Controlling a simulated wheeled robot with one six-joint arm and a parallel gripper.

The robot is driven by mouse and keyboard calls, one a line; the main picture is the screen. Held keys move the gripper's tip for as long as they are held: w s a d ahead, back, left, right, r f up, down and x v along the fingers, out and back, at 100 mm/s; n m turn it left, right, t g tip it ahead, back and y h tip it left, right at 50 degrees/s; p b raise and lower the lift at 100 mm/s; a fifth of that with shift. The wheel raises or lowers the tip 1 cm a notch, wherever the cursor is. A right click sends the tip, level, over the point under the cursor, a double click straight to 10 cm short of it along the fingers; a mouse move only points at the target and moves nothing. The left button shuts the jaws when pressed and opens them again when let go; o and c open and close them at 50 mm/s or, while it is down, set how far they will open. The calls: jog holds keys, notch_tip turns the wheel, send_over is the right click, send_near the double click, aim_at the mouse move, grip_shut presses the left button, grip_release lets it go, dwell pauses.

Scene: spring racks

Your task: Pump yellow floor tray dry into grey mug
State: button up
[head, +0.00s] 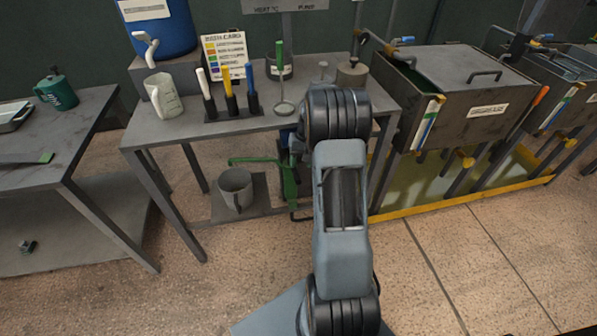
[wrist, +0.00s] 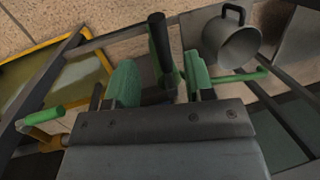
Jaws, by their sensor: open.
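The yellow floor tray (head: 420,208) lies under the tanks at the right, with a yellowish, wet-looking floor. It also shows at the left of the wrist view (wrist: 45,44). The grey mug (head: 236,188) stands upright on a low plate under the middle bench; in the wrist view (wrist: 228,45) it looks empty. The green pump (head: 289,183) stands beside it, its spout reaching left toward the mug's top. In the wrist view, my gripper (wrist: 160,82) is open, its green pads on either side of the pump's black-gripped handle (wrist: 160,40). My arm hides part of the pump in the head view.
The middle bench (head: 160,132) holds a jug (head: 163,95), coloured-handled tools and a colour card (head: 226,55). Its legs stand close around the pump. Tanks (head: 465,90) with valves stand at the right. The tiled floor in front is clear.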

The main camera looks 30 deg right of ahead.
jog(key=v, duration=0.6)
jog(key=shift+r+p, duration=0.3)
jog(key=shift+d, duration=0.1)
